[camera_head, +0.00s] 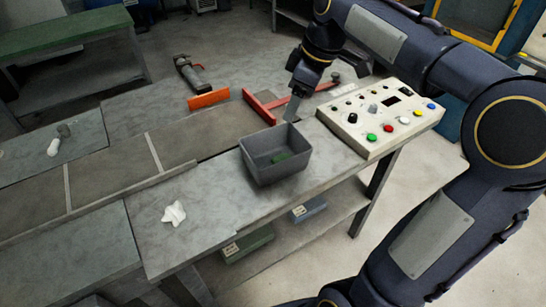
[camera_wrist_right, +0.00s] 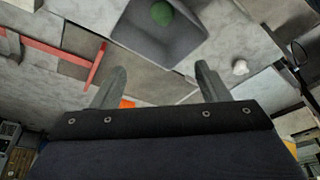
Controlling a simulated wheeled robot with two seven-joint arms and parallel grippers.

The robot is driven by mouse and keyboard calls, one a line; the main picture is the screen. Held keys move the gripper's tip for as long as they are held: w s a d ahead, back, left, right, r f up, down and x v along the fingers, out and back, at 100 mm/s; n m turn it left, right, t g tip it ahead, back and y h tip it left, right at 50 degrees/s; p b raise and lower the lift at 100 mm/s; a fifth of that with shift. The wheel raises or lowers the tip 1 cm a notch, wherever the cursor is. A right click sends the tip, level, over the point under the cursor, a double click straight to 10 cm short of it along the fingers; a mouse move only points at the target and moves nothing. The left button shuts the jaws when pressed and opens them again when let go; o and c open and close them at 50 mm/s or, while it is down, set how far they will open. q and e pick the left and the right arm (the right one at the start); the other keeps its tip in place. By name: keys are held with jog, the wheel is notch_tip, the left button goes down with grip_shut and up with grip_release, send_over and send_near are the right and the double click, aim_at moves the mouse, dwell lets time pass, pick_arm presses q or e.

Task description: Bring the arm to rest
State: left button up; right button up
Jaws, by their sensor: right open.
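My right gripper (camera_head: 292,106) is above the table (camera_head: 215,213), just behind the grey bin in the head view. In the right wrist view its two fingers (camera_wrist_right: 158,88) are spread apart with nothing between them. The dark grey bin (camera_head: 262,171) stands upright near the table's front edge, and a green object (camera_head: 282,157) lies inside it. The bin (camera_wrist_right: 150,36) and the green object (camera_wrist_right: 162,13) also show in the wrist view, beyond the fingertips. My left gripper is not in view.
A control box (camera_head: 381,117) with several coloured buttons stands right of the bin. Red bars (camera_head: 262,108) and an orange bar (camera_head: 207,98) lie behind it. A crumpled white piece (camera_head: 174,213) lies at the front left. Bare table lies between it and the bin.

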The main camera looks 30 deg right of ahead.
jog(key=shift+r, duration=0.2)
jog(key=s+a+f+m+t, duration=0.1)
jog(key=s+a+f+m, duration=0.2)
jog(key=s, duration=0.3)
jog(key=s+a+f+m+t+y, duration=0.1)
jog(key=s+a+f+m, duration=0.2)
jog(key=s, duration=0.4)
jog(key=s+a+f+m+t, duration=0.1)
jog(key=s+a+f+m, duration=0.2)
jog(key=s+f, duration=0.4)
jog(key=shift+a+m, duration=0.15)
jog(key=shift+m, duration=0.65)
